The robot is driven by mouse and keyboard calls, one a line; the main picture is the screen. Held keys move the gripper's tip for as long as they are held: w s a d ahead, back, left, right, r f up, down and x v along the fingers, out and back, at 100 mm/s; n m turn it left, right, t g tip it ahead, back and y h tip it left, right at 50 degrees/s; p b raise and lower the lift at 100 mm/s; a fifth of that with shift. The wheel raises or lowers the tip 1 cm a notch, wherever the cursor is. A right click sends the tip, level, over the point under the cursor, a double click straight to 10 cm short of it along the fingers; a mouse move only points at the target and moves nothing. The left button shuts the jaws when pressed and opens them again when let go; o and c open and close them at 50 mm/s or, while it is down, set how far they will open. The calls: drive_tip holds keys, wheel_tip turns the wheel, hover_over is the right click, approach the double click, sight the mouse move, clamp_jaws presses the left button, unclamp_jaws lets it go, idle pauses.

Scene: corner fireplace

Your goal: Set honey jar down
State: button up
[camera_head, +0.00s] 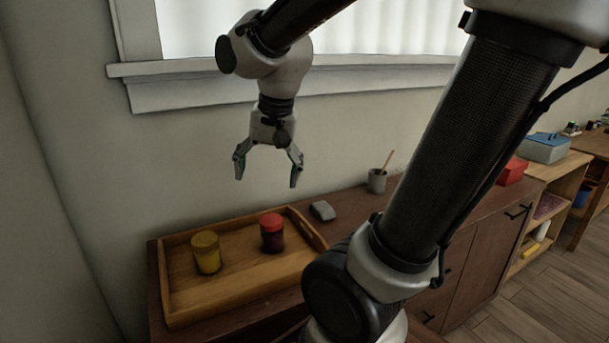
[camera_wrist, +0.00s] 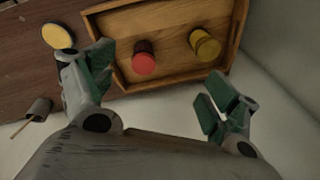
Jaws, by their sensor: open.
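A yellow jar with a yellow-brown lid (camera_head: 206,252), which looks like the honey jar, stands upright in a wooden tray (camera_head: 240,292). A dark jar with a red lid (camera_head: 272,232) stands upright to its right in the tray. My gripper (camera_head: 267,182) is open and empty, pointing down well above the tray's back side, near the wall. In the wrist view, the red-lidded jar (camera_wrist: 144,60) and the yellow jar (camera_wrist: 206,46) both show beyond the open fingers, apart from them. No jar touches my gripper.
The tray sits on a brown cabinet (camera_head: 470,212). A round yellow-topped thing (camera_wrist: 57,37) shows outside the tray. The window sill (camera_head: 200,92) is behind my arm.

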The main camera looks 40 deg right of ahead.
drive_tip(key=s+d+r+n+t, duration=0.1)
drive_tip(key=s+d+n, duration=0.2)
drive_tip(key=s+n, duration=0.4)
drive_tip(key=shift+s+d+r+n, duration=0.25)
drive_tip(key=shift+s+n, duration=0.15)
drive_tip(key=shift+s, duration=0.45)
